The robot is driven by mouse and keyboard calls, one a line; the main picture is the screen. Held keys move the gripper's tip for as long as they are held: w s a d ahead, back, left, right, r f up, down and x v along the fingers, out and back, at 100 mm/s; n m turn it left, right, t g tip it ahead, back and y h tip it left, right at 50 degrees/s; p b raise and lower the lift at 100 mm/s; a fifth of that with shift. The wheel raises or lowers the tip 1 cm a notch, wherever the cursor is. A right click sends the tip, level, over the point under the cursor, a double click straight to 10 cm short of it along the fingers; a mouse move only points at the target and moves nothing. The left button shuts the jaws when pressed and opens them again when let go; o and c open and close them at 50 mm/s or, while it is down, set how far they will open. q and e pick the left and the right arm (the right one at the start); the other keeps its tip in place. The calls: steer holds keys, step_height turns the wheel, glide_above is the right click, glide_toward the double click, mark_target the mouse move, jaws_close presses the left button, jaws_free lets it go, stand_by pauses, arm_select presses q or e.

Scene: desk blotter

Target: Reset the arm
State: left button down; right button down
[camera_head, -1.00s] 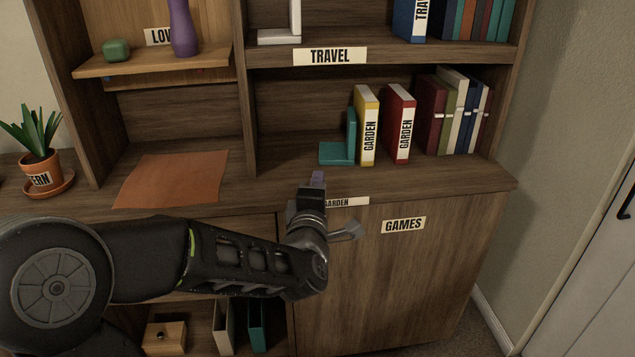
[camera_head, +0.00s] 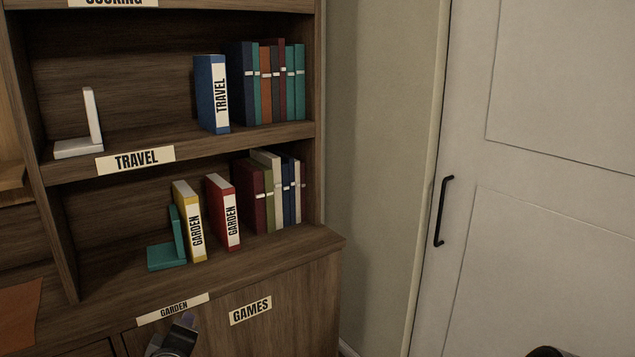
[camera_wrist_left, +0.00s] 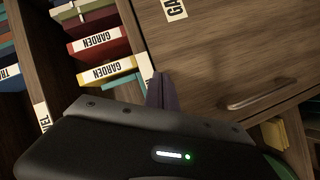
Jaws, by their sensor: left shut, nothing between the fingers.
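My left gripper (camera_head: 184,322) shows at the bottom edge of the head view, in front of the cabinet just below the GARDEN shelf label. Its fingers are together and empty. In the left wrist view its fingertips (camera_wrist_left: 161,92) stick out past the dark gripper body, close to the shelf edge and the cabinet door. Most of the left arm is below the head view. A dark rounded piece shows at the bottom right of the head view; I cannot tell whether it is part of my right arm. My right gripper is not in view.
The GARDEN shelf holds a teal bookend (camera_head: 167,255), a yellow binder (camera_head: 189,222), a red binder (camera_head: 222,212) and several books. The TRAVEL shelf above holds a white bookend (camera_head: 80,147) and a blue binder (camera_head: 211,95). A door with a black handle (camera_head: 442,212) stands right.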

arm_select(q)
steer(key=s+d+f+m+g+h, duration=0.2)
steer(key=s+d+f+m, duration=0.15)
steer(key=f, duration=0.45)
steer(key=s+d+f+m+g+h, duration=0.1)
steer(key=s+d+f+m+g, duration=0.2)
steer(key=f, duration=0.5)
steer(key=s+d+f+m+g+h, duration=0.25)
steer(key=d+f, duration=0.25)
steer(key=f, duration=0.4)
steer(key=s+d+f+m+g+h, duration=0.15)
steer(key=s+d+f+g, duration=0.25)
steer(key=s+f, duration=0.5)
steer(key=s+d+f+m+g, duration=0.2)
steer(key=s+d+f+g, duration=0.15)
steer(key=s+f, duration=0.55)
step_height(320, 180, up, 26)
steer(key=s+p, duration=0.2)
steer(key=p, duration=2.2)
steer(key=shift+d+r+t, duration=0.25)
steer(key=shift+d+t, duration=0.05)
